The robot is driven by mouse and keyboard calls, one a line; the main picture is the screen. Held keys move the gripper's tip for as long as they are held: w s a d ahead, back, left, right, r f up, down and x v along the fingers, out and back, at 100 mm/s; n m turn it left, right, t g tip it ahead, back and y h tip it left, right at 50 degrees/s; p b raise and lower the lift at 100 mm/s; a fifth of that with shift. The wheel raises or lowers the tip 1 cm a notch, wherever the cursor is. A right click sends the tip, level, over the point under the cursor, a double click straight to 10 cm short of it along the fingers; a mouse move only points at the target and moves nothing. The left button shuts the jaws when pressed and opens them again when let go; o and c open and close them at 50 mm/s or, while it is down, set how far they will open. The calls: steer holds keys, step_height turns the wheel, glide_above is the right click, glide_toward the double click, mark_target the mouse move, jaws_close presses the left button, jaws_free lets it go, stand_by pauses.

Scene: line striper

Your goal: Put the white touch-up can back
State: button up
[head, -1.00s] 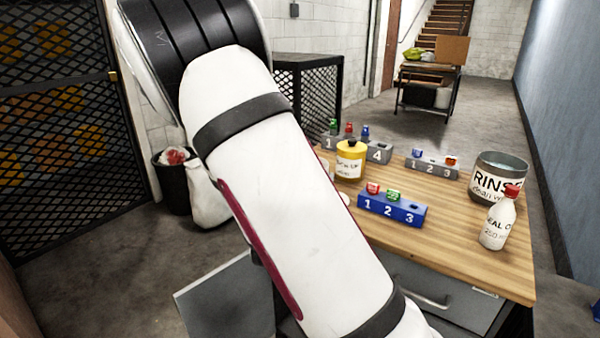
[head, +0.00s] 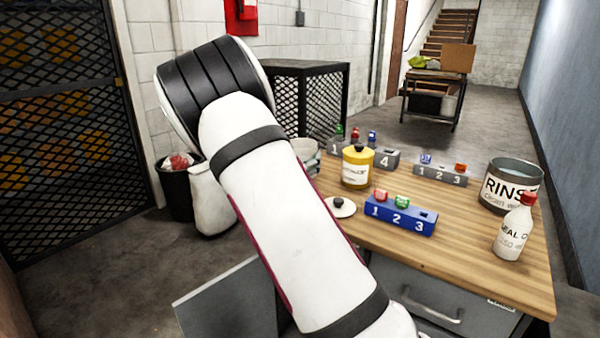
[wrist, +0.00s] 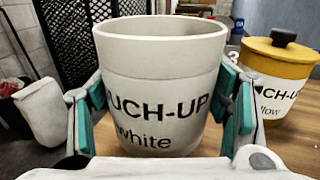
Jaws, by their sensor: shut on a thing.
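The white touch-up can (wrist: 160,60) fills the middle of the wrist view, upright, its open rim showing and no lid on it. My gripper (wrist: 160,105) is shut on it, with a teal pad against each side. A white lid with a black knob (head: 341,207) lies on the table (head: 470,245), left of the blue block.
The yellow touch-up can (head: 357,168), lid on, stands close right of the white can. A blue numbered block (head: 400,217), grey numbered blocks (head: 440,176), a rinse pot (head: 513,187) and a white bottle with red cap (head: 514,232) are also on the table.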

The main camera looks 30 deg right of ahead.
steer(key=shift+w, duration=0.25)
steer(key=shift+f+b, duration=0.5)
steer(key=shift+f, duration=1.25)
steer(key=shift+f, duration=0.15)
steer(key=o, duration=1.5)
